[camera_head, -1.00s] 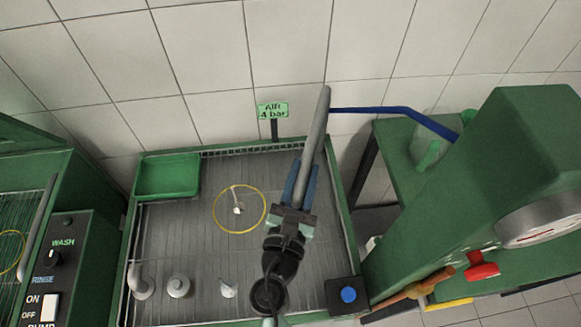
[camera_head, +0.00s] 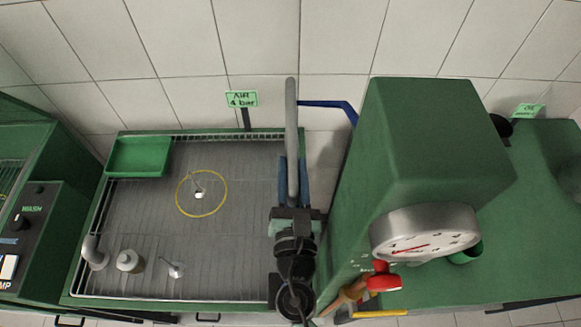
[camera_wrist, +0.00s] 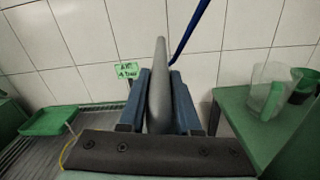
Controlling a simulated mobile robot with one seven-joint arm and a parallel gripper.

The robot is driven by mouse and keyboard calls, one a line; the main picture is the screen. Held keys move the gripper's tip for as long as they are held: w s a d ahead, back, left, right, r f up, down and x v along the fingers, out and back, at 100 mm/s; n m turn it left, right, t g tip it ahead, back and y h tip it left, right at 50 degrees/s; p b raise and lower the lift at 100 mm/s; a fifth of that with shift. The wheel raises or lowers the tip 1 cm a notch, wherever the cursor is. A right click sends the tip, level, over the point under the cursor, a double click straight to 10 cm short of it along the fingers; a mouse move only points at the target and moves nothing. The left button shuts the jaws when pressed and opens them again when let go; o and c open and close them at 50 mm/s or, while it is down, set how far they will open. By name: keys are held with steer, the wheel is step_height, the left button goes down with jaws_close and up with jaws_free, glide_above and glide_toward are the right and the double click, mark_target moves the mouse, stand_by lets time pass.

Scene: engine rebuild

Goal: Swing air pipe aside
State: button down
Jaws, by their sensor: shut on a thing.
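The grey air pipe (camera_head: 291,130) stands out lengthwise at the right edge of the wire-rack bench, near the "AIR 4 bar" sign (camera_head: 241,99). A blue hose (camera_head: 330,103) runs from near its far end to the right, partly hidden behind the green machine. My gripper (camera_head: 292,180) is shut on the pipe, with its blue fingers on either side. In the wrist view the pipe (camera_wrist: 160,85) lies between the two blue fingers (camera_wrist: 160,105), pointing away toward the tiled wall.
The bench rack (camera_head: 150,220) holds a yellow ring (camera_head: 180,207) around a small white-tipped part, a green tray (camera_head: 138,156) and several small fittings. A tall green machine with a round gauge (camera_head: 425,232) and red knob (camera_head: 384,277) stands close on the right.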

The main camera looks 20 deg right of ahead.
steer(key=shift+d, duration=0.3)
steer(key=c, duration=0.7)
jaws_free()
steer(key=shift+o, duration=0.2)
steer(key=shift+s+a, duration=0.15)
steer(key=shift+s+a+f, duration=0.1)
steer(key=shift+s, duration=0.15)
steer(key=b+v, duration=0.4)
steer(key=v, duration=0.6)
steer(key=shift+s+f+b, duration=0.1)
steer(key=shift+s+b, duration=0.25)
steer(key=shift+b, duration=0.05)
steer(key=shift+s+a, duration=0.2)
steer(key=shift+s, duration=0.5)
